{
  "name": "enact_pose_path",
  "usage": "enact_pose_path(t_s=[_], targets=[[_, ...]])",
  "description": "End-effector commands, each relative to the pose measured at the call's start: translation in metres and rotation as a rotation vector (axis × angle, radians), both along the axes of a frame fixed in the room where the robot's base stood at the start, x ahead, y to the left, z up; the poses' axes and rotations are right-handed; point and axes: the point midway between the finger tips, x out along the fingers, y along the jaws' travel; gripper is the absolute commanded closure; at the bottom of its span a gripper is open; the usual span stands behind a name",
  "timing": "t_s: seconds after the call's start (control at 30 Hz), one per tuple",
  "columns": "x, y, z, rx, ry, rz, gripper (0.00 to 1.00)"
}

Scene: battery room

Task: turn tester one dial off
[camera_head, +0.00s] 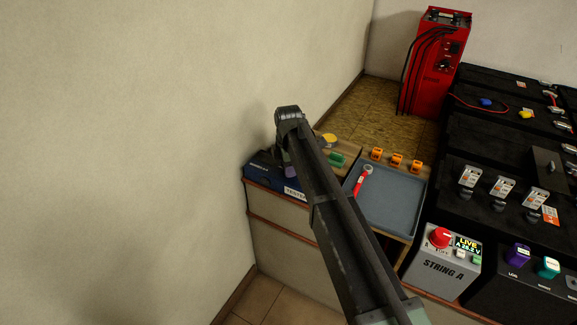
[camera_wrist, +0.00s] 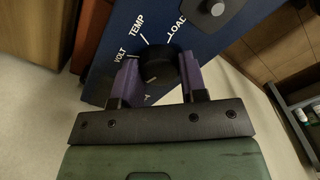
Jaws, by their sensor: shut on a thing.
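The blue tester (camera_head: 268,180) stands at the left end of the wooden counter against the wall, partly hidden by my arm. In the wrist view its blue panel (camera_wrist: 215,38) fills the top middle, with the words VOLT, TEMP and LOAD around a black dial (camera_wrist: 163,62); another label is mostly covered. My gripper (camera_wrist: 160,75) has its two purple fingers on either side of this dial, shut on it. Which mark the dial points at is unclear. In the head view my gripper is mostly hidden behind my arm, over the tester.
A grey tray (camera_head: 385,208) with a red-handled tool (camera_head: 362,180) lies right of my arm. Black batteries, the STRING A box (camera_head: 440,265) and a red charger (camera_head: 434,65) stand to the right.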

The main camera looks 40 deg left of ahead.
Motion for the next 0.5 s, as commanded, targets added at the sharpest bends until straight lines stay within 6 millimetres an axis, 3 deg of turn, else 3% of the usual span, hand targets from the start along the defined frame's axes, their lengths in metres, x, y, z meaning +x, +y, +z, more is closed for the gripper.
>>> enact_pose_path(t_s=[0.37,0.4,0.5], targets=[[-0.0005,-0.0003,-0.0001,-0.001,0.001,0.006,0.84],[-0.0005,-0.0003,-0.0001,-0.001,0.001,0.005,0.56],[-0.0004,-0.0002,-0.0001,-0.001,0.001,0.005,0.41]])
